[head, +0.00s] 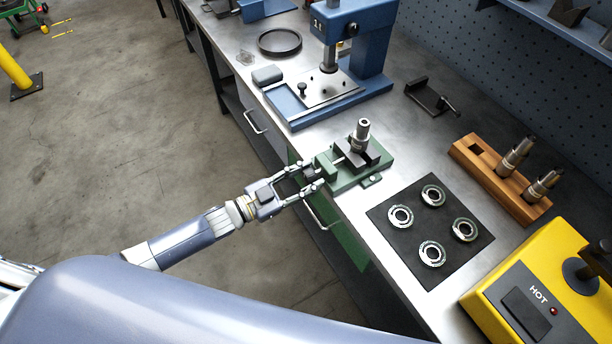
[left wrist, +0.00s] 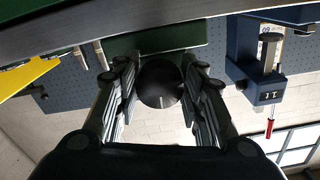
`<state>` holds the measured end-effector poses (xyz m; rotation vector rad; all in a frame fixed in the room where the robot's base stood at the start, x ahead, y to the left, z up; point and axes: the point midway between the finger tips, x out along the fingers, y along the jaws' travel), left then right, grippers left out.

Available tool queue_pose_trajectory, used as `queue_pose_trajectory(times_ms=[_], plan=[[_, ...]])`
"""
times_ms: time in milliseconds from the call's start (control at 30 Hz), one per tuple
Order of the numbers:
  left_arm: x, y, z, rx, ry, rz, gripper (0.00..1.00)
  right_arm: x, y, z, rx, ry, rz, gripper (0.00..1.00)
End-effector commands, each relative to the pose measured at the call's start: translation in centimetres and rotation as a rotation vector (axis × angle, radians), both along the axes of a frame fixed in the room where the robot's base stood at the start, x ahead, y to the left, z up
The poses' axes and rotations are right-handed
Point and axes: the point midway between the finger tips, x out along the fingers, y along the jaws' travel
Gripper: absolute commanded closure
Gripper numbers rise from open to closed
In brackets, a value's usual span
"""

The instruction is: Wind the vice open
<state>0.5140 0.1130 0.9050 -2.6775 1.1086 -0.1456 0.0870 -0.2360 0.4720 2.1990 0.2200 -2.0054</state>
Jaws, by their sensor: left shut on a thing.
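The green vice (head: 372,174) stands at the front edge of the steel bench. A metal rotor shaft (head: 361,134) stands upright at its dark jaws; whether it is clamped I cannot tell. My left gripper (head: 312,180) reaches in from the left to the vice's front end and is shut on the dark round vice knob, partly hidden there. In the left wrist view the knob (left wrist: 159,84) sits between the two fingers (left wrist: 159,100), with the green vice body (left wrist: 152,39) behind it. My right gripper is not in view.
A dark mat (head: 412,252) with several bearing rings lies right of the vice. A wooden block (head: 478,168) holds two shafts. A blue press (head: 372,45) stands behind, and a yellow heater (head: 545,285) at the lower right.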

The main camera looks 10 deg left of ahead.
Motion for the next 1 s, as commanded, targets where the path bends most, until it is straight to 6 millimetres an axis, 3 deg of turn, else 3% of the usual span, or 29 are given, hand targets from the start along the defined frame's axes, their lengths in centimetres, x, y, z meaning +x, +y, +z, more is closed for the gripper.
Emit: queue_pose_trajectory(times_ms=[700, 733, 800, 1000], plan=[[-0.04, 0.0, -0.08, -0.056, 0.059, 0.0, 0.87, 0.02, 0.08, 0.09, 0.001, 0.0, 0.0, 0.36], [-0.03, 0.01, -0.09, -0.056, 0.059, 0.0, 0.61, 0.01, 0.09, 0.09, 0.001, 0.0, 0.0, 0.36], [-0.04, 0.0, -0.08, -0.057, 0.058, 0.0, 0.45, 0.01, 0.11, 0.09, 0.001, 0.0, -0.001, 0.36], [-0.04, -0.01, -0.06, -0.055, 0.057, 0.0, 0.42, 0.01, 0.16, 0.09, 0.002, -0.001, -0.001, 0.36]])
